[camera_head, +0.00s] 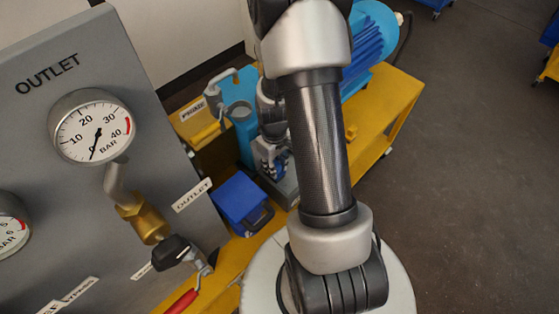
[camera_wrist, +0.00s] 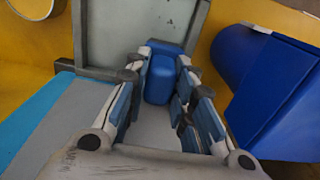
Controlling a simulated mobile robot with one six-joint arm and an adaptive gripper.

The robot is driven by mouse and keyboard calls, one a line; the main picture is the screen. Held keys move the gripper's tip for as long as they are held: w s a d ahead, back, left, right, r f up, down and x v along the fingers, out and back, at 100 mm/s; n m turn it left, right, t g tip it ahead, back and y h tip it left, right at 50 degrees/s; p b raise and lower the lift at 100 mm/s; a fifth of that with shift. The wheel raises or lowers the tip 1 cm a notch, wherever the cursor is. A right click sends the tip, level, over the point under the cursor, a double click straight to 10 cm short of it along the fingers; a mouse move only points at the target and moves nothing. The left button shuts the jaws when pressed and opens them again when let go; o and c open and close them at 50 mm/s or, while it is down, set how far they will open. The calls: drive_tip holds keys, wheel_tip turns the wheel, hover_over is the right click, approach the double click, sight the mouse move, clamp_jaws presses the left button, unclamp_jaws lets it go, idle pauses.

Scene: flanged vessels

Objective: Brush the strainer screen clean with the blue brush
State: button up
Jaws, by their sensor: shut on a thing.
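My gripper (camera_wrist: 162,66) is shut on a blue block-shaped thing, which looks like the blue brush (camera_wrist: 158,86). The brush sits between the two fingers in the wrist view; its bristles are hidden. A grey, square-edged holder or plate (camera_wrist: 138,22) lies just beyond it. In the head view my gripper (camera_head: 270,152) shows small, low beside my arm and above the yellow bench; the brush is hard to make out there. I cannot make out the strainer screen in either view.
A grey panel with an outlet gauge (camera_head: 92,128) and a red-handled valve (camera_head: 184,301) stands at left. A blue box (camera_head: 241,198) sits on the yellow bench (camera_head: 398,108), and a blue motor (camera_head: 374,28) stands behind my arm. Open floor (camera_head: 470,190) lies at right.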

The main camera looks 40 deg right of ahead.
drive_tip(key=shift+s+f, duration=0.15)
drive_tip(key=shift+d, duration=1.75)
drive_tip(key=shift+d, duration=0.1)
drive_tip(key=shift+w+d+r, duration=0.1)
drive_tip(key=shift+w+d, duration=0.15)
drive_tip(key=shift+d, duration=0.7)
drive_tip(key=shift+w+d+r, duration=0.1)
drive_tip(key=shift+w+d, duration=0.1)
drive_tip(key=shift+d, duration=0.7)
drive_tip(key=shift+s+a+f, duration=0.2)
drive_tip(key=shift+s+a, duration=1.35)
drive_tip(key=shift+a, duration=0.3)
